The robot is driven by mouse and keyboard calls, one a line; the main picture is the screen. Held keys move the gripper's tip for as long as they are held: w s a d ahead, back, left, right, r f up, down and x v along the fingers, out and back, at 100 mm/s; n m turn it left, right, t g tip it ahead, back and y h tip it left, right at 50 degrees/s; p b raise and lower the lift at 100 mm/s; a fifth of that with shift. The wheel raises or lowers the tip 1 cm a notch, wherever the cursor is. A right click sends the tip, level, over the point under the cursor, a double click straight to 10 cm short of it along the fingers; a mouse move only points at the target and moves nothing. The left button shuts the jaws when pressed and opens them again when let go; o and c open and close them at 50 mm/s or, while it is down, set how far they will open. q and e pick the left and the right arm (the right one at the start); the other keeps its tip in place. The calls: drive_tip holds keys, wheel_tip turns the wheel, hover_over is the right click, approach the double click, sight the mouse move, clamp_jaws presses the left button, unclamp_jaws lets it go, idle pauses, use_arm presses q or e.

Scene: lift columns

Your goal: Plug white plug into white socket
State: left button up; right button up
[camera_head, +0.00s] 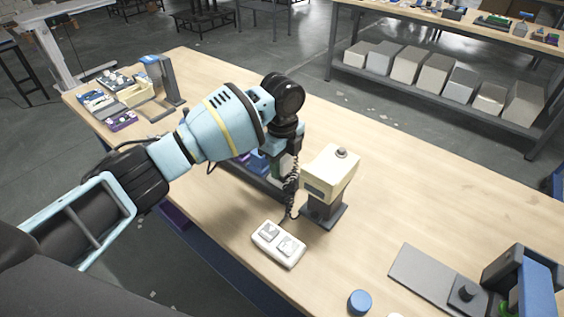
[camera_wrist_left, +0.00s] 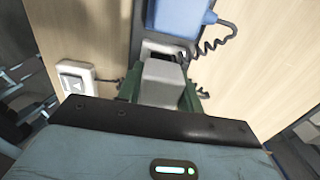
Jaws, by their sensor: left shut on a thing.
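My left gripper (camera_head: 279,170) reaches down over the bench in the head view. In the left wrist view, its green fingers (camera_wrist_left: 160,90) are shut on a pale grey-white block, which looks like the white plug (camera_wrist_left: 163,80). The plug is mostly hidden behind the arm in the head view. My right gripper is not in view.
A cream device on a dark stand (camera_head: 330,172) is right of the gripper, with a dark coiled cord (camera_head: 291,185) beside it. A blue round knob (camera_head: 360,301) and a grey plate (camera_head: 436,277) lie to the right.

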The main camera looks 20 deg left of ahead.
use_arm(q)
drive_tip(key=shift+s+f, duration=0.1)
drive_tip(key=shift+f, duration=0.75)
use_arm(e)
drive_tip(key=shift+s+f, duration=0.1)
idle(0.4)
use_arm(q)
drive_tip(key=o, duration=1)
drive_tip(key=shift+f, duration=0.25)
drive_tip(key=shift+s, duration=0.1)
drive_tip(key=shift+a+r, duration=0.1)
drive_tip(key=shift+r, duration=0.85)
drive_tip(key=shift+w+r+p, duration=0.2)
drive_tip(key=shift+r+p, duration=1)
drive_tip(key=shift+r, duration=1.8)
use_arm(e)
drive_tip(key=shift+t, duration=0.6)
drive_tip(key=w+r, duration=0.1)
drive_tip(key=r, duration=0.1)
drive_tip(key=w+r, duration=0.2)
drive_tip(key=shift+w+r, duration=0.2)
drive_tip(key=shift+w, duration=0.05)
use_arm(q)
drive_tip(key=shift+f, duration=0.1)
